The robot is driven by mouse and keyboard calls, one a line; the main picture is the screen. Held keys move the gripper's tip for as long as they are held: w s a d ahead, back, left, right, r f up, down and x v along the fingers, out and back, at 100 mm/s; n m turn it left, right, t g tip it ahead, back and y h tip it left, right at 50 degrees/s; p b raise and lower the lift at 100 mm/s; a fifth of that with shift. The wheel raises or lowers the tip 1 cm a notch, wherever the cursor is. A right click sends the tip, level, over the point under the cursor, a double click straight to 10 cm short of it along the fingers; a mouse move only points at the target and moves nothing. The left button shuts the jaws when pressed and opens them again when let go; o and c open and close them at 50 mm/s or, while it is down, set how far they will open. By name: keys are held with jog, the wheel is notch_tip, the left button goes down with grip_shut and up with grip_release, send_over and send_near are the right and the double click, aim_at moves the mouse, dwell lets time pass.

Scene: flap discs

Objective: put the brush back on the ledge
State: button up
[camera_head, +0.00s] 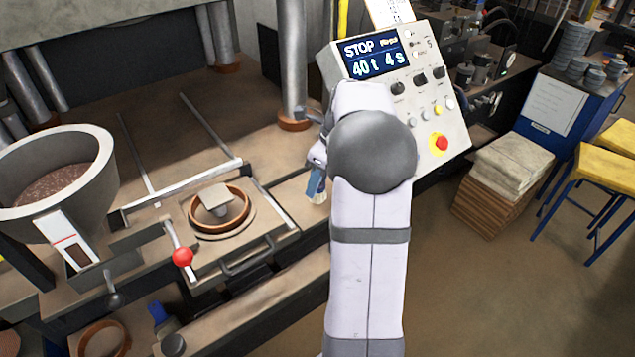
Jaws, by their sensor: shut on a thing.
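My gripper (317,158) shows only partly at the left of my arm's big grey joint, over the right part of the press table. It is shut on the brush (317,185), which hangs below it with a blue part and pale bristles pointing down. The brush's upper end and most of the gripper are hidden by the gripper and arm. A long brown ledge (235,318) runs along the front of the press, below and left of the brush. I cannot tell whether the brush touches anything.
A ring mould (219,211) with a pale block sits left of the brush, by a red-knobbed lever (182,256). A grey hopper (58,170) stands at far left. The control panel (440,80) reads "STOP" and stands close behind my arm. A steel column (293,60) rises behind the gripper.

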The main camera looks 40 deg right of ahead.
jog(key=shift+f, duration=0.5)
jog(key=shift+f, duration=0.15)
jog(key=o, duration=1)
jog(key=shift+o, duration=0.2)
jog(key=b+v, duration=0.1)
jog(key=v, duration=1.1)
jog(key=shift+b, duration=0.3)
jog(key=shift+d, duration=0.1)
